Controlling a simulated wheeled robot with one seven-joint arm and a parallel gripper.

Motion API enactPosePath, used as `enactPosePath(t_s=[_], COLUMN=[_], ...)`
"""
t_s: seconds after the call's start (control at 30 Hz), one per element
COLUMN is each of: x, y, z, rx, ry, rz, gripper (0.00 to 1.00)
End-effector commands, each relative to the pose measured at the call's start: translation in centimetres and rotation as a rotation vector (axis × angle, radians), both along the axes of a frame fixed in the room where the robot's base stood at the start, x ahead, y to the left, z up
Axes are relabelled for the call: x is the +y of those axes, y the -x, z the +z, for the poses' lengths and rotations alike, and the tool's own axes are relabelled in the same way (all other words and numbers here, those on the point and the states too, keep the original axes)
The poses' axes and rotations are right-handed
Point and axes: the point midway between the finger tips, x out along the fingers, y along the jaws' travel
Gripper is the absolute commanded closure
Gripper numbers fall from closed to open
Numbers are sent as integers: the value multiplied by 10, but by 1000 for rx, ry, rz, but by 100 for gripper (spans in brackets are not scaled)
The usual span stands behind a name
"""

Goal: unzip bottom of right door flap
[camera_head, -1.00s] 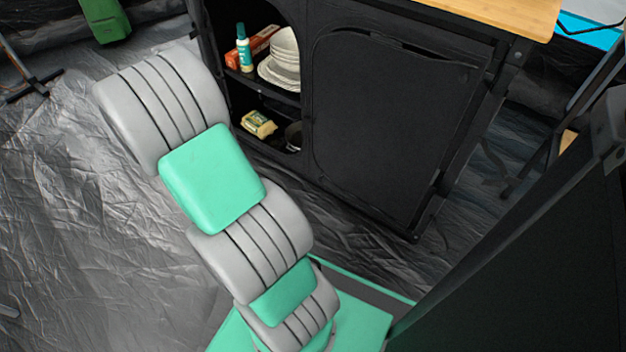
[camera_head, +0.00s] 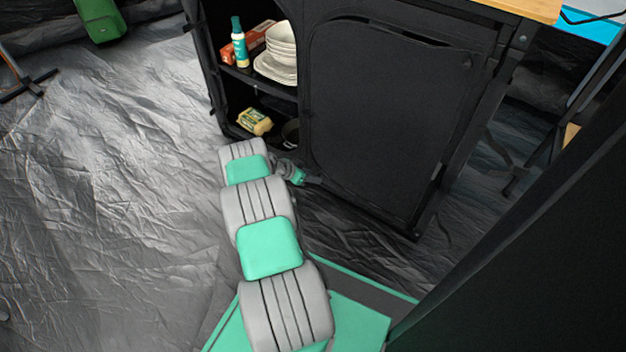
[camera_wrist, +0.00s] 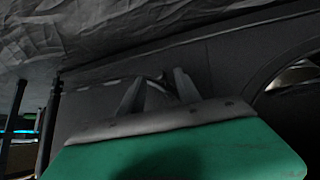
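The right door flap (camera_head: 390,105) is a black fabric panel on the front of the black cabinet, and it covers the right compartment. Its rounded outline shows along the left side and bottom, and it looks closed there. The zipper pull is too small and dark to make out. My gripper (camera_head: 314,181) is low at the cabinet front, by the flap's lower left corner. In the wrist view, my gripper (camera_wrist: 160,76) points at the dark fabric with its two fingers apart. A small dark shape lies between the fingers; I cannot tell whether they touch it.
The left compartment is open, with white bowls (camera_head: 281,42), a teal bottle (camera_head: 240,45), and a yellow package (camera_head: 254,122) on its shelves. A dark panel (camera_head: 540,240) fills the lower right. The crumpled grey floor (camera_head: 110,200) is free at left.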

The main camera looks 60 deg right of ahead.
Motion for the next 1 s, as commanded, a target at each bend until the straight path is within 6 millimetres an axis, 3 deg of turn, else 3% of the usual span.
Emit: enactPosePath(t_s=[0.07,0.33,0.83,1.0], x=[-5,-7,-6,-6], y=[4,4,4,4], z=[-8,-7,-7,-7], rx=[0,0,0,0], ry=[0,0,-1,-1], rz=[-1,1,2,2], gripper=[60,60,100,100])
